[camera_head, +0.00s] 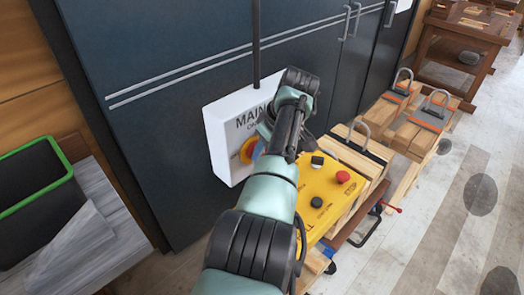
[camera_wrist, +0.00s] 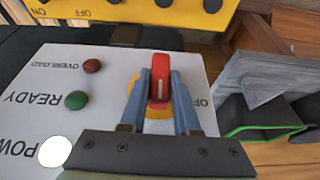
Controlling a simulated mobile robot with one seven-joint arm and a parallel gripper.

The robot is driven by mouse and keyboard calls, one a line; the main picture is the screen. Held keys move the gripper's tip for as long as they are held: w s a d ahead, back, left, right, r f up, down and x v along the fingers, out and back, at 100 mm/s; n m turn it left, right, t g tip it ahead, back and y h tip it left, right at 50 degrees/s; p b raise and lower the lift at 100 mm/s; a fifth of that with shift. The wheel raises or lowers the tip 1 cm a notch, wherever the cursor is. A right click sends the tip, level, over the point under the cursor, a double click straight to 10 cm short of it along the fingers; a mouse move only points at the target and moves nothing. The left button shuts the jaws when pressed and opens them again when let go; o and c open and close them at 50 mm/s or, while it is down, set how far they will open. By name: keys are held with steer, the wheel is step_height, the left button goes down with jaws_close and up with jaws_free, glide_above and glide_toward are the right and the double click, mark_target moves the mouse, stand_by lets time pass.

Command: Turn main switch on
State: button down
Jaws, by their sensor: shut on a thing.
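The main switch is a white box (camera_head: 218,150) lettered MAIN on the dark cabinet front. Its yellow disc (camera_head: 248,150) shows partly behind my arm. In the wrist view the switch panel (camera_wrist: 110,60) appears upside down, with a red handle (camera_wrist: 160,68) over the yellow disc. My gripper (camera_wrist: 161,82) has one finger on each side of the handle and is shut on it. The handle's white line runs up and down the picture, and partly covered OFF lettering is to its right. In the wrist view the ON lettering is hidden.
A yellow control panel (camera_head: 318,182) with red and black buttons is right of the switch. Wooden crates (camera_head: 350,158) stand beside it. A green-rimmed black bin (camera_head: 35,205) is at the left.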

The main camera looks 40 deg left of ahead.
stand_by(0.3)
steer(key=c, duration=0.6)
jaws_free()
steer(key=shift+c, duration=0.2)
steer(key=b+v, duration=0.3)
steer(key=v, duration=1)
